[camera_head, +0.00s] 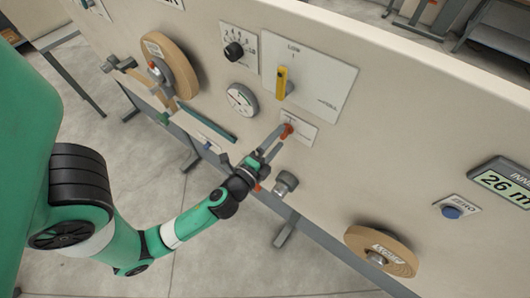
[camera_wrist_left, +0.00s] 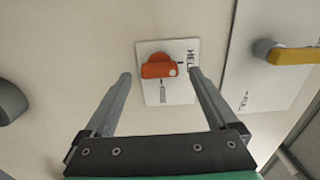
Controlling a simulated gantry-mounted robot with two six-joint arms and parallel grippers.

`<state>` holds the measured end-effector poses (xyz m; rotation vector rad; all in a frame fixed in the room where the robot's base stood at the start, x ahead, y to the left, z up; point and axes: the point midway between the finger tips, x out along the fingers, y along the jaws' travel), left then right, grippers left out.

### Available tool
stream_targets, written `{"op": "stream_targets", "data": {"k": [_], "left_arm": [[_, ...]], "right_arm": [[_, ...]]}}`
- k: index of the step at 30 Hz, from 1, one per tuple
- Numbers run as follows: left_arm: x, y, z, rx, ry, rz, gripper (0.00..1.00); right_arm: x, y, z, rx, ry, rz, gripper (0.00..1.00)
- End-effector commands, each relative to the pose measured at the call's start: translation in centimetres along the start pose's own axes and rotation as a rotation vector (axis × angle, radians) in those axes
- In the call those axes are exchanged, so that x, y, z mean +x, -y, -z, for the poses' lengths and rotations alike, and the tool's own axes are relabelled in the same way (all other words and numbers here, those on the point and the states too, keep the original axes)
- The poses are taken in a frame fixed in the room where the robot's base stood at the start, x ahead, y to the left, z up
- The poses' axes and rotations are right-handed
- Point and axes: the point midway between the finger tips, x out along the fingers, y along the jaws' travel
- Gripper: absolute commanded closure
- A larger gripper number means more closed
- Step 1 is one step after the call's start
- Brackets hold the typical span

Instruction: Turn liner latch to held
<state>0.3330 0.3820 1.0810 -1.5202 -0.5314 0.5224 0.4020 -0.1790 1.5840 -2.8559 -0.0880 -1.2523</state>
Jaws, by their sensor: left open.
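The orange liner latch (camera_head: 287,131) sits on a small white plate (camera_head: 304,140) on the cream panel. Lettering that looks like "HELD" runs along the right side of the plate (camera_wrist_left: 152,95); another label below the latch is too small to read. My left gripper (camera_head: 276,141) is open and empty in front of the plate. In the left wrist view the two fingers (camera_wrist_left: 160,74) appear on either side of the latch, with visible gaps. My right gripper is out of view.

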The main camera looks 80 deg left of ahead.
Motion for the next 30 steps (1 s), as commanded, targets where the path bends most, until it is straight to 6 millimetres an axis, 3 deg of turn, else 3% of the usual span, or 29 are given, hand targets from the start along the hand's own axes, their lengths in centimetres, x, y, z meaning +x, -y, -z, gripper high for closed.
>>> {"op": "stream_targets", "data": {"k": [6,12,18,30], "left_arm": [[-5.6,-0.6,0.2,0.002,-0.011,-0.004,0.07],[-8.4,-0.3,0.2,0.001,-0.007,-0.004,0.07],[-9.3,0.0,0.0,-0.002,-0.001,0.001,0.07],[-9.3,0.0,-0.1,-0.001,0.001,0.001,0.07]], "right_arm": [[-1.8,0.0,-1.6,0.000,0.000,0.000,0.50],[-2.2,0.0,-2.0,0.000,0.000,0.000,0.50],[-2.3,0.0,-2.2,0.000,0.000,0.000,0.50],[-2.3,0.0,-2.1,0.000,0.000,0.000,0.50]]}}
